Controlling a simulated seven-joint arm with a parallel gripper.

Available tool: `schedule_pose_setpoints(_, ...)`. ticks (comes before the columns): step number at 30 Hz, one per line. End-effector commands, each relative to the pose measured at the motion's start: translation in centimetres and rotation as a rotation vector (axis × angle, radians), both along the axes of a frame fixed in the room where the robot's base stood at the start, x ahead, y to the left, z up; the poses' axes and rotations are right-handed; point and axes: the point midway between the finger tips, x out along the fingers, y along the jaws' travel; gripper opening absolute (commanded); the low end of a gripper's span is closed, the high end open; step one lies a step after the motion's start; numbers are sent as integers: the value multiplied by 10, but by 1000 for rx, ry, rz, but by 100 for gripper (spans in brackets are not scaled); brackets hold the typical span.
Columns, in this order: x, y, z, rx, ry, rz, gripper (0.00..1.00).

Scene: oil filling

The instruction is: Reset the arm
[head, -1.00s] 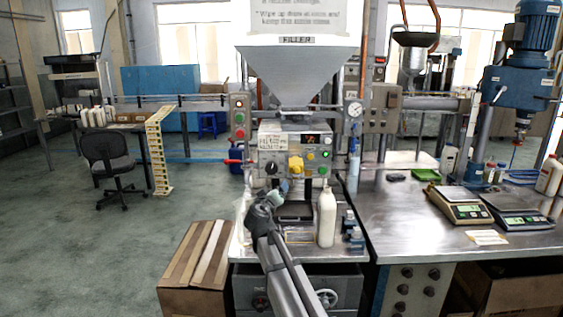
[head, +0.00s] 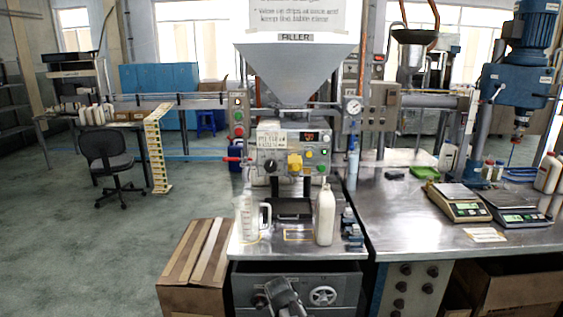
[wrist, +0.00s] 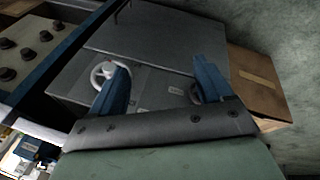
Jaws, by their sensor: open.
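My gripper (wrist: 163,78) shows in the wrist view with its two blue fingers wide apart and nothing between them. Beyond the fingers is the grey front of the cabinet (wrist: 160,45), with a white handwheel and a dark knob. In the head view a grey part of my arm shows at the bottom edge, low in front of the cabinet (head: 340,277); the fingers cannot be made out there.
The filler machine (head: 292,65) stands above the steel bench. A clear measuring jug (head: 247,217) and a white bottle (head: 325,215) stand upright on the bench. A cardboard box (head: 190,260) sits on the floor at left. Scales (head: 457,203) stand at right.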

Motion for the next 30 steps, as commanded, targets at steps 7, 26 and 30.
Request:
schedule_pose_setpoints(7, -79, -23, -79, 64, 208, -62, 79)
schedule_pose_setpoints(26, -259, -81, -210, 141, 565, -242, 79)
schedule_pose_setpoints(30, -300, -96, -230, 130, 630, -276, 79)
